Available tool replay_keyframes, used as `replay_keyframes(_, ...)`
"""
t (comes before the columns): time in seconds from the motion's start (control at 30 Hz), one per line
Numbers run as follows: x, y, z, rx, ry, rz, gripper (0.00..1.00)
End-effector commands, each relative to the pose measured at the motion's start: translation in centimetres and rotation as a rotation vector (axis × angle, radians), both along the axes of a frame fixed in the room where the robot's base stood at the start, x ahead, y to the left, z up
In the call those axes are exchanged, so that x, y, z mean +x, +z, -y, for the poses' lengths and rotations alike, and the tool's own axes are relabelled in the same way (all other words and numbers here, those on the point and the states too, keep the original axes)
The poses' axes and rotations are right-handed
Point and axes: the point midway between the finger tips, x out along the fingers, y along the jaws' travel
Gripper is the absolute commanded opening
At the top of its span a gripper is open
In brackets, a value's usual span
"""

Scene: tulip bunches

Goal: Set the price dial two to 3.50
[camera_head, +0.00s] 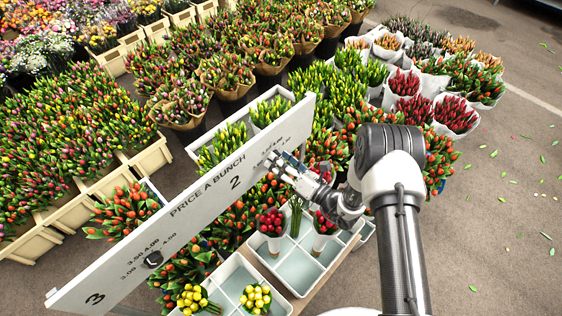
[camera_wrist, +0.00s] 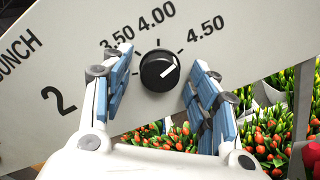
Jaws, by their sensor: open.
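Dial two is a round black knob (camera_wrist: 159,71) on the white price board (camera_wrist: 60,35), beside the number 2. Its white pointer line points up and right in the wrist view, on the 4.50 side of the 4.00 mark. The 3.50 mark is up and left of the knob. My gripper (camera_wrist: 162,60) is open, with one blue-padded finger on each side of the knob. I see a gap on both sides and no clear contact. In the head view my gripper (camera_head: 277,163) is at the board's right part and covers dial two.
Another black dial (camera_head: 153,259) is lower left on the board, beside the number 3. Red and yellow bunches stand in a white compartment tray (camera_head: 300,272) below. Tulips fill the space behind the board. Paving at the right is open.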

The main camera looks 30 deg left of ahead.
Motion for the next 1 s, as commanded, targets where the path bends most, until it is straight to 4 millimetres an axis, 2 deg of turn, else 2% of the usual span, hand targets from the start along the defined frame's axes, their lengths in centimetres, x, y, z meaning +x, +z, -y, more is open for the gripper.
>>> replay_keyframes(0.1, 0.01, 0.02, 0.02, 0.0, 0.0, 0.0, 0.53)
replay_keyframes(0.73, -0.01, 0.01, 0.05, 0.0, 0.001, 0.001, 0.11)
replay_keyframes(1.0, -0.01, -0.03, 0.04, -0.006, 0.001, 0.023, 0.1)
